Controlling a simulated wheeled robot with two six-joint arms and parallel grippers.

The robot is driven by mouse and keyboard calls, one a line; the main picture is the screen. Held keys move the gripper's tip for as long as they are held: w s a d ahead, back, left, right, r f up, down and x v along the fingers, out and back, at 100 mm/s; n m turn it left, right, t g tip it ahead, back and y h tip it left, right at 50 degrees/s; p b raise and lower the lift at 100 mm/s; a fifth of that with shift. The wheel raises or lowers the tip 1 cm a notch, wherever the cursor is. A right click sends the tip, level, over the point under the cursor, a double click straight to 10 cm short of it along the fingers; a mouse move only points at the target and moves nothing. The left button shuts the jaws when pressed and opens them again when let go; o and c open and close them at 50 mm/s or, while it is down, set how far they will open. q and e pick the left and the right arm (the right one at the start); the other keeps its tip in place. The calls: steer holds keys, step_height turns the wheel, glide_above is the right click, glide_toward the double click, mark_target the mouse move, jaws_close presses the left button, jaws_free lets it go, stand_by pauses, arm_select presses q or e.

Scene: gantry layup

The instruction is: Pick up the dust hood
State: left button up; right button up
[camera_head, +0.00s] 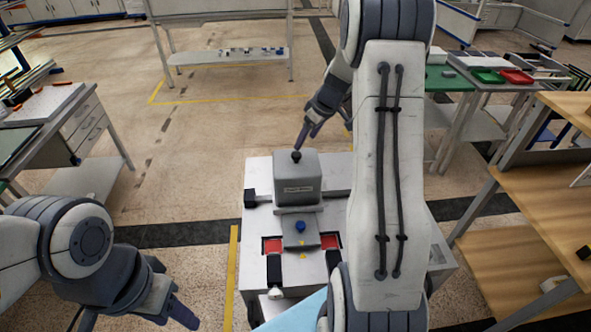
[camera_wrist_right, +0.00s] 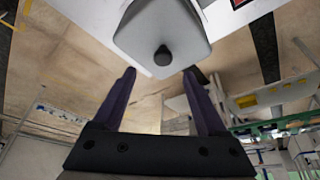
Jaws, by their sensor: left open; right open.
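The dust hood (camera_head: 297,178) is a grey box-shaped cover with a label on its front and a round black knob (camera_head: 296,156) on top. It sits upright on a white machine table (camera_head: 258,178). My right gripper (camera_head: 303,143) is just above and behind the knob, close to it. In the right wrist view, the hood (camera_wrist_right: 150,28) and its knob (camera_wrist_right: 163,56) lie beyond the open fingertips (camera_wrist_right: 158,72), roughly centred between them. Nothing is held. My left gripper (camera_head: 135,322) is low at the left, away from the hood, partly cut off by the frame edge.
In front of the hood are a small plate with a blue knob (camera_head: 300,226) and red recesses (camera_head: 272,245). A drawer desk (camera_head: 92,122) stands at the left. Wooden shelving (camera_head: 535,185) and a table with green and red trays (camera_head: 516,76) stand at the right.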

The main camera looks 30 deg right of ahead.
mark_target(296, 154)
steer(key=shift+x, duration=1.1)
steer(key=shift+w+a+f+p, duration=0.25)
steer(key=shift+f+p, duration=0.2)
steer(key=shift+p, duration=0.15)
steer(key=p+x, duration=0.1)
steer(key=x, duration=0.2)
steer(key=shift+w+a+f+p, duration=0.1)
steer(key=shift+a+f+p, duration=0.15)
steer(key=shift+p, duration=0.15)
steer(key=shift+w+f, duration=0.15)
steer(key=shift+f, duration=0.3)
jaws_close()
